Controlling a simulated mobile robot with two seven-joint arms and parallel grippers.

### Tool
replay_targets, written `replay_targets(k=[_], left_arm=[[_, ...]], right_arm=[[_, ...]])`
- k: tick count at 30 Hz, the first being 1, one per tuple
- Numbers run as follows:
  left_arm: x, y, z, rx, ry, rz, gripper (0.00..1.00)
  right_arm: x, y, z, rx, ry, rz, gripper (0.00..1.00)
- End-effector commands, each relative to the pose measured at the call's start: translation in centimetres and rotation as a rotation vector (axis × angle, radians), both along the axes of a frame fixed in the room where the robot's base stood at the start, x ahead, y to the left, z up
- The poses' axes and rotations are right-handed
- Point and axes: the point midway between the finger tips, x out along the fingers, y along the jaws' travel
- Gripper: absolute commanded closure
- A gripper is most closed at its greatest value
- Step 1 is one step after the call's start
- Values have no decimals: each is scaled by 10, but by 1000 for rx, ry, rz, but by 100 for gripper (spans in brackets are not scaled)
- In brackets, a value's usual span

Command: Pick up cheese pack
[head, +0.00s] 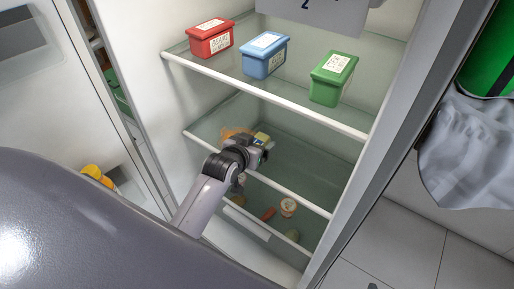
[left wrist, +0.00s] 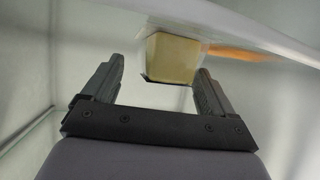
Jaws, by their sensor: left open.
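The cheese pack (head: 262,137) is a pale yellow block on the middle shelf (head: 290,150) of the open fridge, partly hidden by my gripper in the head view. In the left wrist view the cheese pack (left wrist: 172,58) is just ahead, between and beyond the fingertips. My left gripper (head: 261,145) reaches in at the front of this shelf. In the left wrist view its two fingers (left wrist: 158,72) are spread apart with nothing held. I cannot tell whether a finger touches the pack. My right gripper is not in view.
An orange item (head: 234,132) lies beside the pack; it also shows in the left wrist view (left wrist: 238,52). Red (head: 210,40), blue (head: 265,55) and green (head: 333,77) boxes stand on the shelf above. Small food items (head: 288,207) lie below. White shelf edges (head: 265,96) cross the front.

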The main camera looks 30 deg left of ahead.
Motion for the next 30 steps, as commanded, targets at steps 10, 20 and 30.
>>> replay_targets(k=[10,20,30], left_arm=[[0,0,0,0,0,0,75],[0,0,3,1,-2,0,93],[0,0,62,1,-7,0,93]], right_arm=[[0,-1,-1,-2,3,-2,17],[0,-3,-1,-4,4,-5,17],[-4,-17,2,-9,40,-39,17]])
